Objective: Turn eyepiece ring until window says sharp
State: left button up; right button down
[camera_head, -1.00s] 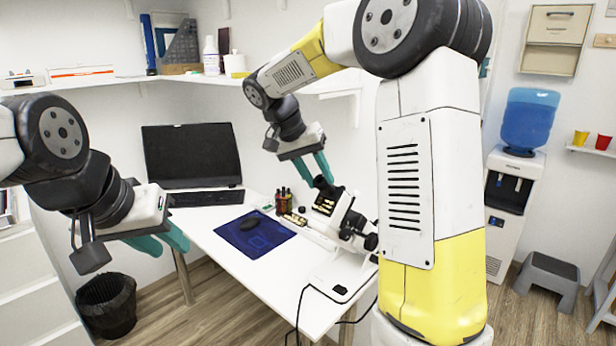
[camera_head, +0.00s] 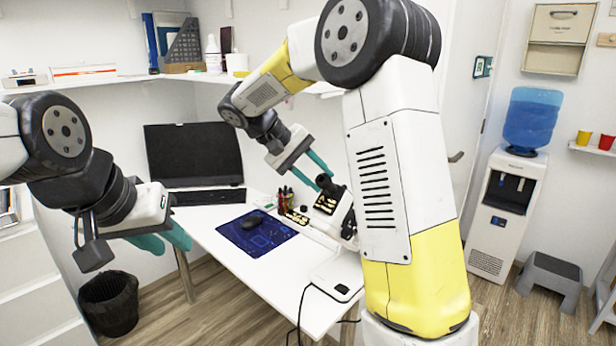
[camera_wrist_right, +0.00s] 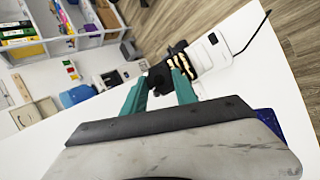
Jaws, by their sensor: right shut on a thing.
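The microscope (camera_head: 347,222), pale with dark parts, stands on the white desk, partly hidden by my right arm. Its dark eyepiece (camera_head: 326,183) is at the top; the ring cannot be made out separately. My right gripper (camera_head: 322,178) has its teal fingers on either side of the eyepiece and is shut on it. In the right wrist view the dark eyepiece (camera_wrist_right: 159,76) lies between the fingertips (camera_wrist_right: 160,84). The dark window panel (camera_head: 325,203) has pale marks too small to read. My left gripper (camera_head: 170,243) is empty, left of the desk, with its teal fingers apart.
The white desk (camera_head: 235,262) also holds a blue mat (camera_head: 258,240) with a dark mouse, a keyboard (camera_head: 208,197), a black monitor (camera_head: 193,155) and small dark bottles (camera_head: 285,198). A black bin (camera_head: 108,303) stands at the lower left, a water cooler (camera_head: 507,210) at the right.

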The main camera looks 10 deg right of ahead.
dwell(0.3)
jog(key=c, duration=1)
grip_release()
jog(key=shift+o, duration=0.2)
jog(key=v, duration=0.7)
jog(key=shift+a+r, duration=0.25)
jog(key=shift+a, duration=0.1)
